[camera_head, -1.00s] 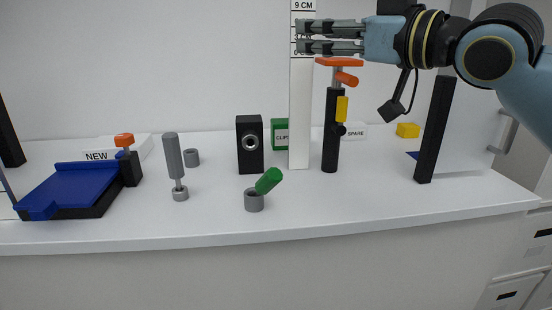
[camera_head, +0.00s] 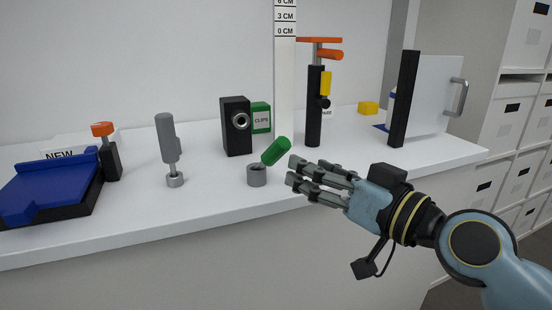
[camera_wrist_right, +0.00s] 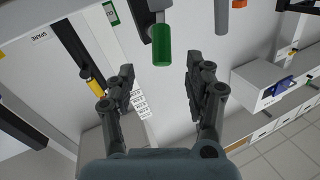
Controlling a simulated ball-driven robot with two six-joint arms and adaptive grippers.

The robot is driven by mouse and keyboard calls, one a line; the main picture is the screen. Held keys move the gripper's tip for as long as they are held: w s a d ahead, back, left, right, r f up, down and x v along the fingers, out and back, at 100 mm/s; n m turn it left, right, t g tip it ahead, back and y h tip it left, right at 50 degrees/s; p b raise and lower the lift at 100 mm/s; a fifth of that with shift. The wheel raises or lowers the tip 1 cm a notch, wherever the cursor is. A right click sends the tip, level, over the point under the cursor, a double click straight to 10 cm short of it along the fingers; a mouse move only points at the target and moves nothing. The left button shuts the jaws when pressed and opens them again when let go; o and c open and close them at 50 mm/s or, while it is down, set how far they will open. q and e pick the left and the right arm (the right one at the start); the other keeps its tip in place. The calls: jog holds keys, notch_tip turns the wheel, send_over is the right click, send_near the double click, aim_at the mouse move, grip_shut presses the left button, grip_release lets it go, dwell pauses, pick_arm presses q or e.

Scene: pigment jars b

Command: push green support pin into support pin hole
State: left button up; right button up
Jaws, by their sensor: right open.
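The green support pin (camera_head: 276,151) leans to the upper right out of a grey ring holder (camera_head: 257,175) on the white table. A black block (camera_head: 236,138) behind it has a metal-ringed round hole in its face; whether this is the support pin hole I cannot tell. My right gripper (camera_head: 297,175) is open and empty, its fingers pointing left, just right of and below the green pin. In the right wrist view the green pin (camera_wrist_right: 162,46) shows ahead, between the lines of the two open fingers (camera_wrist_right: 159,82). My left gripper is not in view.
A grey pin (camera_head: 166,140) stands at the left near a blue tray (camera_head: 48,186). A white ruler (camera_head: 284,90), a black post with orange handle (camera_head: 314,105) and a green clips box (camera_head: 261,118) stand behind. A black upright panel (camera_head: 404,98) is at the right.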

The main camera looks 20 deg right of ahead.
aim_at(280, 157)
jog(key=x, duration=0.4)
jog(key=shift+w+a+r, duration=0.1)
jog(key=shift+a+r, duration=0.05)
jog(key=shift+a, duration=0.05)
jog(key=x, duration=0.3)
jog(key=p+x, duration=0.1)
jog(key=x, duration=0.1)
jog(key=shift+w+a+f, duration=0.1)
jog(key=shift+w+f, duration=0.1)
jog(key=shift+f, duration=0.1)
grip_shut()
